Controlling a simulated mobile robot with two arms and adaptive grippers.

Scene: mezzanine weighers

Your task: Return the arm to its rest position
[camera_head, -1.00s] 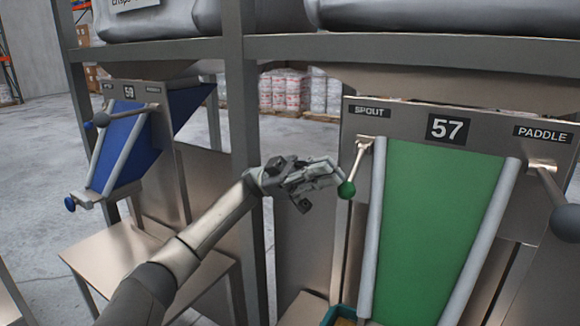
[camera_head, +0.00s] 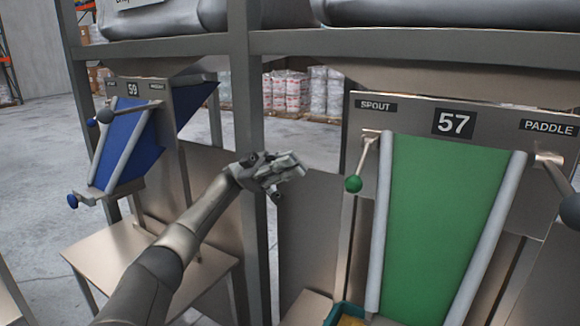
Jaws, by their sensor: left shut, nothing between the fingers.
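My left gripper (camera_head: 291,168) is shut and empty. It is in front of the grey upright post, to the left of the spout lever's green knob (camera_head: 353,184) and clear of it. The spout lever hangs down from the panel of weigher 57 (camera_head: 454,122), left of the green chute (camera_head: 440,220). My left arm reaches in from the bottom left. My right gripper is not in view.
A paddle lever with a dark knob (camera_head: 570,209) is at the right edge. Weigher 59 with a blue chute (camera_head: 127,150) stands at the left above a metal table (camera_head: 100,245). A teal tray (camera_head: 345,315) with yellow contents is at the bottom.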

